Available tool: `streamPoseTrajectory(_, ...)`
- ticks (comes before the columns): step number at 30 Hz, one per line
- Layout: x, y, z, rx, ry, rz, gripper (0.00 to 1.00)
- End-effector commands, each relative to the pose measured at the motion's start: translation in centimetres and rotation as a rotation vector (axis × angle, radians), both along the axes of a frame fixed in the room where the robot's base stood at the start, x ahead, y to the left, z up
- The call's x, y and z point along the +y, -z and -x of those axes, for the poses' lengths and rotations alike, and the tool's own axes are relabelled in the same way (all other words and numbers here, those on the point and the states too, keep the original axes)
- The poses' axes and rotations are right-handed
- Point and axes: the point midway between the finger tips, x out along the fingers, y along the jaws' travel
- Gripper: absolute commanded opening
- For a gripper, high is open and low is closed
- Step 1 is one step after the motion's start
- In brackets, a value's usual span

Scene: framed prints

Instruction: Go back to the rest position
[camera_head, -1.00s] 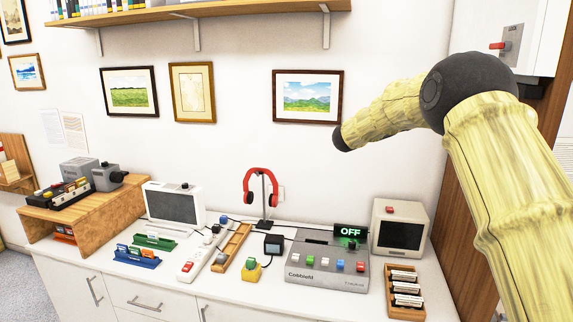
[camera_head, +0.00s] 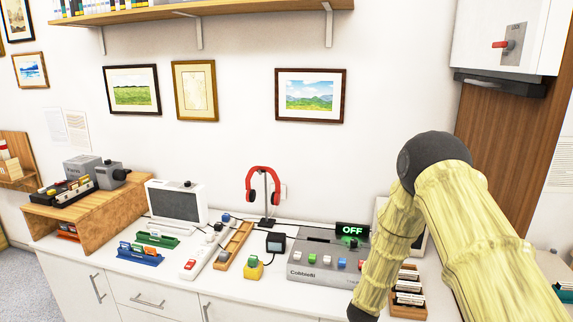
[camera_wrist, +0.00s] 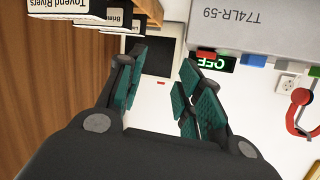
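My gripper (camera_wrist: 160,80) shows in the wrist view with its two teal-padded fingers spread apart and nothing between them. In the head view my arm, clad in a yellow bamboo-like cover, bends at a dark elbow and points down over the counter (camera_head: 262,294). The gripper itself is out of the head view, below its bottom edge. The wrist view is turned over, with the grey console (camera_wrist: 250,28) at upper right and labelled cartridges (camera_wrist: 70,8) at upper left.
On the counter stand the console (camera_head: 305,272), a green OFF sign (camera_head: 352,229), red headphones (camera_head: 264,175) on a stand and a cartridge rack (camera_head: 408,310). My arm partly hides a monitor. A wall box with a red lever (camera_head: 503,44) hangs at upper right.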

Motion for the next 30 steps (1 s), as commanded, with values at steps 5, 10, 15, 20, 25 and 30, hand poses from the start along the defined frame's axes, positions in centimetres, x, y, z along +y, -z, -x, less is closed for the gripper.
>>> streamPoseTrajectory(5,1.6,7.6,7.4,0.215,-0.104,-0.021,0.36)
streamPoseTrajectory(10,3.0,13.4,15.2,0.414,-0.196,-0.049,0.36)
streamPoseTrajectory(15,4.3,17.8,23.9,0.613,-0.281,-0.084,0.36)
streamPoseTrajectory(20,5.4,20.6,32.6,0.801,-0.358,-0.125,0.36)
streamPoseTrajectory(25,6.5,22.0,42.3,1.000,-0.436,-0.174,0.36)
streamPoseTrajectory(30,7.3,21.8,50.4,1.166,-0.499,-0.221,0.36)
